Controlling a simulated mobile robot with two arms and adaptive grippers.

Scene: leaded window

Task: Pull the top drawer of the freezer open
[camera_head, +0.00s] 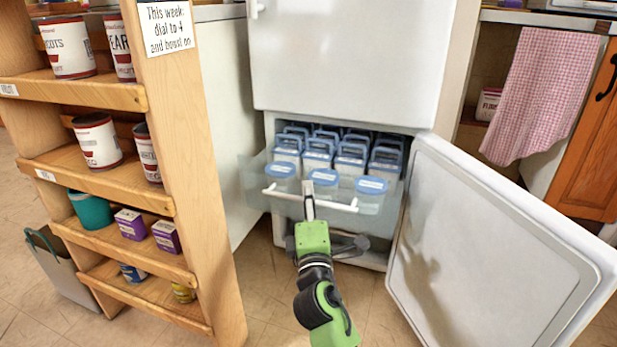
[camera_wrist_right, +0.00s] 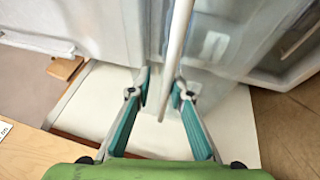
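The top drawer (camera_head: 272,203) is a see-through drawer that stands out from the freezer's lower compartment. Several blue-lidded tubs sit inside it. Its white bar handle (camera_head: 341,206) runs across the front; in the right wrist view the handle (camera_wrist_right: 178,35) passes between the finger pads. My right gripper (camera_head: 309,203) is at the middle of the handle, its fingers (camera_wrist_right: 163,88) drawn in close on both sides of the bar. The gripper looks shut on it, though pad contact is hard to see. My left gripper is not in view.
The freezer's lower door (camera_head: 480,260) stands open at the right. The upper door (camera_head: 350,60) is shut. A wooden shelf (camera_head: 195,190) with cans and boxes stands close on the left. A checked towel (camera_head: 540,95) hangs at the right. Tiled floor (camera_head: 265,290) is bare before the drawer.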

